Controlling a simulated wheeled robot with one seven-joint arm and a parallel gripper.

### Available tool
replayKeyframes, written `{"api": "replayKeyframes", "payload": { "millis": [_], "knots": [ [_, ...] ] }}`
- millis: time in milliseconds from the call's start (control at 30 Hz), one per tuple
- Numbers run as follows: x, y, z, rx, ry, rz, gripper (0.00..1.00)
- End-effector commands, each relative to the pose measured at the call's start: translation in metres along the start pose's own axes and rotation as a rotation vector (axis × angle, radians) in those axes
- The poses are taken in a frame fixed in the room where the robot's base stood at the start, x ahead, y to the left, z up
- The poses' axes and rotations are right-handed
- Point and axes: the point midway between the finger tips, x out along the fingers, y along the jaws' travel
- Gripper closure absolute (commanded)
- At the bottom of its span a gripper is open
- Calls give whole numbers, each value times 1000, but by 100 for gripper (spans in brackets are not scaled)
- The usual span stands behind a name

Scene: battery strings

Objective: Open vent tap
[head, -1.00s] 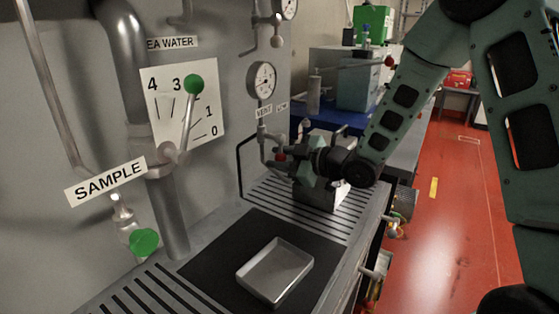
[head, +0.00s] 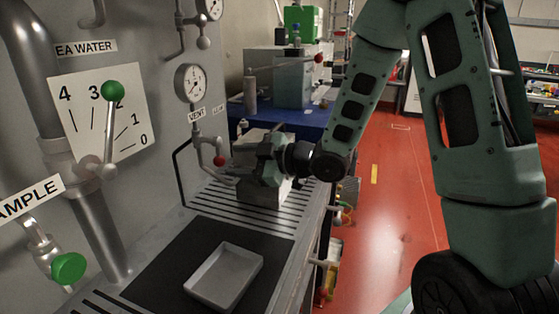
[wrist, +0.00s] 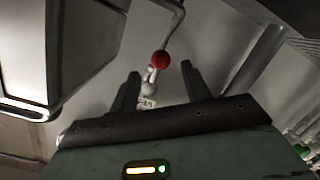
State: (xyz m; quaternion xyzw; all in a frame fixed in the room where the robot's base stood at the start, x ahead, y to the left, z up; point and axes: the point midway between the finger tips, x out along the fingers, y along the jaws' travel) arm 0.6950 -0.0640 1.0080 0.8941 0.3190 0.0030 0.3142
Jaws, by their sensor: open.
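The vent tap's red ball knob (head: 219,160) sits at the end of a thin pipe fitting on the grey panel, below the VENT label (head: 196,116). In the wrist view the red knob (wrist: 160,59) and its pale stem lie in line with the gap between my fingertips, around the tip level. My gripper (head: 238,173) is open and close to the right of the knob in the head view; in the wrist view its two dark fingers (wrist: 160,70) stand apart. I see no clear contact, and cannot tell the exact depth between fingers and knob.
A pressure gauge (head: 191,83) is above the tap. A metal tray (head: 224,276) lies on a black mat in front. A green-knobbed lever (head: 112,91) and a green sample knob (head: 69,267) are at left.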

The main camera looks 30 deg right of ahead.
Motion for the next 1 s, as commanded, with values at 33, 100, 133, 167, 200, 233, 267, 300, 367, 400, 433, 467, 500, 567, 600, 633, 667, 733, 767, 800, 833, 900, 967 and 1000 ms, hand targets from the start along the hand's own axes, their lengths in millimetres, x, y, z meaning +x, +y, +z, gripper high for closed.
{"api": "replayKeyframes", "payload": {
  "millis": [33,100,133,167,200,233,267,300,367,400,433,467,500,567,600,633,667,733,767,800,833,900,967,1000],
  "knots": [
    [-13,1,1,-1,-3,4,53],
    [-30,0,1,0,-3,4,53],
    [-38,1,1,-1,-4,4,53],
    [-44,1,1,-2,-2,4,53],
    [-54,1,1,-1,-3,4,53],
    [-60,0,1,-1,-3,5,53],
    [-57,-2,5,-5,4,3,53],
    [-58,-2,5,-5,7,3,53],
    [-61,-1,5,-5,10,2,53],
    [-63,-1,5,-5,10,3,53],
    [-65,-1,5,-4,10,2,53],
    [-66,-1,5,-5,10,2,53],
    [-69,-1,5,-4,10,2,53],
    [-72,-1,5,-5,9,2,53],
    [-74,-2,5,-5,8,1,53],
    [-76,-2,5,-4,7,2,53],
    [-78,-2,5,-5,5,2,53],
    [-81,-2,5,-5,1,2,53],
    [-83,-3,5,-4,0,2,53],
    [-87,-1,3,-4,-2,2,53],
    [-93,1,1,-1,-3,3,53],
    [-102,1,1,-2,-2,4,53],
    [-106,1,0,-2,-1,1,53],
    [-109,1,0,-1,-1,1,53]
  ]
}}
